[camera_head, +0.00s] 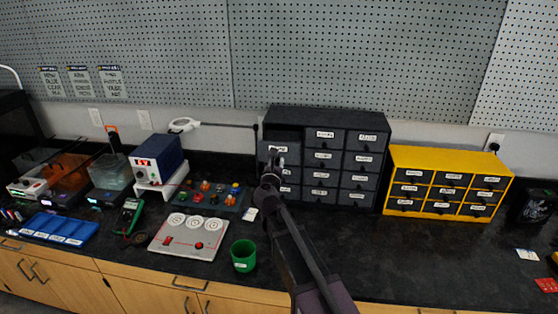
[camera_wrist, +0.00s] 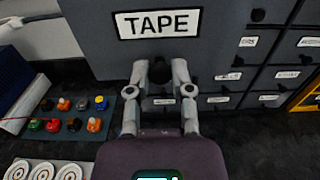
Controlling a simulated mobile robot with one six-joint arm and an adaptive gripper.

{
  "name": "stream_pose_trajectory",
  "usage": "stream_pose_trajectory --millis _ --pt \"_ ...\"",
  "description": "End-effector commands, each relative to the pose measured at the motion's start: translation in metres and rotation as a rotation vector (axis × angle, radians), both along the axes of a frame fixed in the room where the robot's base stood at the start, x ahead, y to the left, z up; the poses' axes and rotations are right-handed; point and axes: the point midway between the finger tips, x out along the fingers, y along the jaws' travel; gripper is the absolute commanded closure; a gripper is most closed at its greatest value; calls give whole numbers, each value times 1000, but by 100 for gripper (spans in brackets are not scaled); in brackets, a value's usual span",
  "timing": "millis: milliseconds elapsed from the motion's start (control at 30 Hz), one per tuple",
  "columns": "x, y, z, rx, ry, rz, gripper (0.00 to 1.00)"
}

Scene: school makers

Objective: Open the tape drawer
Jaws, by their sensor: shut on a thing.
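The tape drawer (camera_head: 268,150) is in the left column of the black drawer cabinet (camera_head: 330,116). Its grey front stands forward of the other drawer fronts, with a dark opening behind it, so it is pulled out at least partly. In the wrist view the front (camera_wrist: 100,50) fills the upper left, with a white label reading TAPE (camera_wrist: 158,23). My gripper (camera_head: 278,162) is at this front. In the wrist view its two fingers (camera_wrist: 160,78) are closed around the dark round knob (camera_wrist: 159,70) below the label. How far the drawer extends is hard to tell.
A yellow drawer unit (camera_head: 450,154) stands right of the cabinet. A green cup (camera_head: 243,256), a white panel with dials (camera_head: 190,237) and a tray of coloured buttons (camera_head: 212,196) are to the left.

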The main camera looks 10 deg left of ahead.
Motion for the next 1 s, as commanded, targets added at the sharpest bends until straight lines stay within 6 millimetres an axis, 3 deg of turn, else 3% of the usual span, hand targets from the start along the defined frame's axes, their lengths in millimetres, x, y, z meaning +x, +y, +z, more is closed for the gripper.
stream_pose_trajectory --millis 100,133,233,267,733,1000 --pt "1 0 0 -1 0 0 100" --pt "1 0 0 -1 0 0 68" --pt "1 0 0 -1 0 0 39" --pt "1 0 0 -1 0 0 36" --pt "-2 0 0 0 0 -1 36" --pt "-26 0 0 0 0 0 36"
